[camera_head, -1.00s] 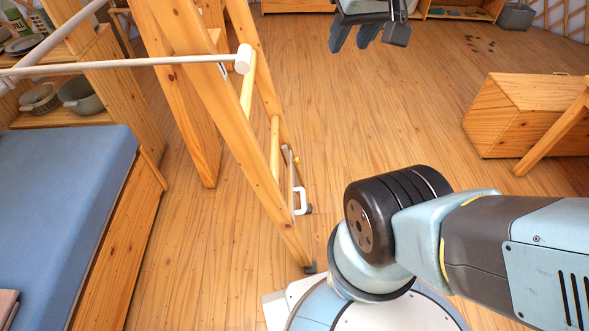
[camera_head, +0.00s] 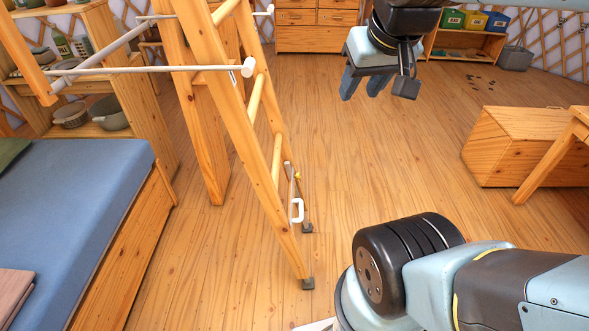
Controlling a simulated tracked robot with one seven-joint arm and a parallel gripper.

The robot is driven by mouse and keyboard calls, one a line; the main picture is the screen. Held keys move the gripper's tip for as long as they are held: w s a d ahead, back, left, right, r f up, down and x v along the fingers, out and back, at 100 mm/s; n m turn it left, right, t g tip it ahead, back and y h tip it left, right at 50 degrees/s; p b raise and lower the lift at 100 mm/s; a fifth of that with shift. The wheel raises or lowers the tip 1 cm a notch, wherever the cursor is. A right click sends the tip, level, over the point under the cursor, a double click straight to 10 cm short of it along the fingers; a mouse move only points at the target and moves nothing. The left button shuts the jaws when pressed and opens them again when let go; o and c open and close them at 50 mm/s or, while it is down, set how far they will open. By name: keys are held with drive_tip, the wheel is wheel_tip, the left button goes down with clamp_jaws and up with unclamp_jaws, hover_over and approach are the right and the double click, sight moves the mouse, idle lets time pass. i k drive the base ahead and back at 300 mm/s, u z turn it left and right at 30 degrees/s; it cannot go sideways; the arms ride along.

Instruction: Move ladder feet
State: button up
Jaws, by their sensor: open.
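A wooden ladder (camera_head: 262,160) leans in the left middle of the head view, its two rails slanting down to dark feet. The nearer foot (camera_head: 308,284) and the farther foot (camera_head: 307,227) both rest on the plank floor. My gripper (camera_head: 365,96) hangs at the top centre, right of the ladder and well above the floor. Its jaws are apart, with nothing between them, and it is clear of the ladder.
A bed with a blue mattress (camera_head: 70,200) stands at the left. White rods (camera_head: 150,70) reach across near the ladder's upper part. A wooden chest (camera_head: 515,148) stands at the right. Shelves and drawers (camera_head: 315,28) line the back. The floor (camera_head: 390,150) between ladder and chest is mostly clear.

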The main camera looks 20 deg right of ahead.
sight(308, 285)
drive_tip(key=z, duration=0.9)
drive_tip(key=i, duration=0.1)
drive_tip(key=u, duration=2.55)
drive_tip(key=k, duration=1.25)
drive_tip(key=z, duration=1.25)
drive_tip(key=i, duration=1)
drive_tip(key=u, duration=0.05)
